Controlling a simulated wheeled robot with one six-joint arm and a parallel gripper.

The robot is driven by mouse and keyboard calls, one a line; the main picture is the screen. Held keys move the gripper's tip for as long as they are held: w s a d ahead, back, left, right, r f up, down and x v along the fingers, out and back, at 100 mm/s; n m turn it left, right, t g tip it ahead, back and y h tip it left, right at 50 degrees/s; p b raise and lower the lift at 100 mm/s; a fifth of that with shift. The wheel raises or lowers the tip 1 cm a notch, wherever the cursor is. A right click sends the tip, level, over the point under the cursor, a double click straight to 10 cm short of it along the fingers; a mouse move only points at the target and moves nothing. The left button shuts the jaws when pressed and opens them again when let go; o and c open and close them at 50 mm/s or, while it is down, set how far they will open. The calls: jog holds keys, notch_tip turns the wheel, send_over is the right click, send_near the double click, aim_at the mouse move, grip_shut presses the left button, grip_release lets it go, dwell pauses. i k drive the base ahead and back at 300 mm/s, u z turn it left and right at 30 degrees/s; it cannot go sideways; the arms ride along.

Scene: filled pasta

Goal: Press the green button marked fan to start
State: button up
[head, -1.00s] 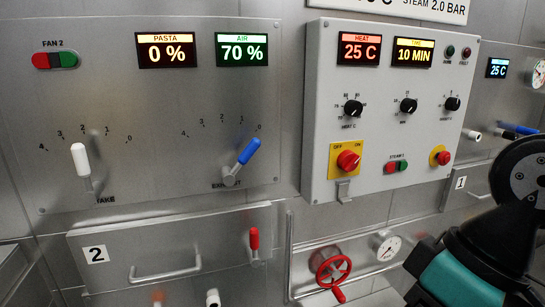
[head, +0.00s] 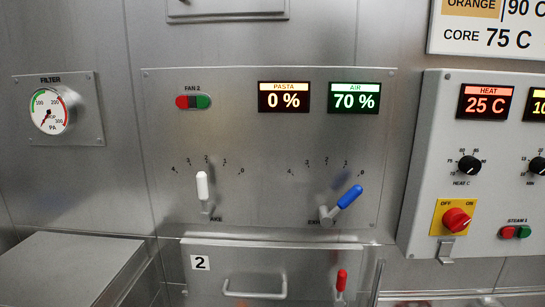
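The fan button is a small red and green pair under the label "FAN 2", at the upper left of the steel control panel (head: 235,135). Its green half (head: 203,102) is on the right and its red half (head: 182,102) is on the left. Nothing covers the pair. My gripper is not in the head view, and no part of my arm shows now.
Beside the buttons are the pasta display (head: 283,97) at 0 % and the air display (head: 354,97) at 70 %. Below are a white-handled lever (head: 202,186) and a blue-handled lever (head: 349,197). A steel box (head: 70,268) juts out at lower left.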

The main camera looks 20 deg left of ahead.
aim_at(203, 101)
jog(key=u, duration=1.3)
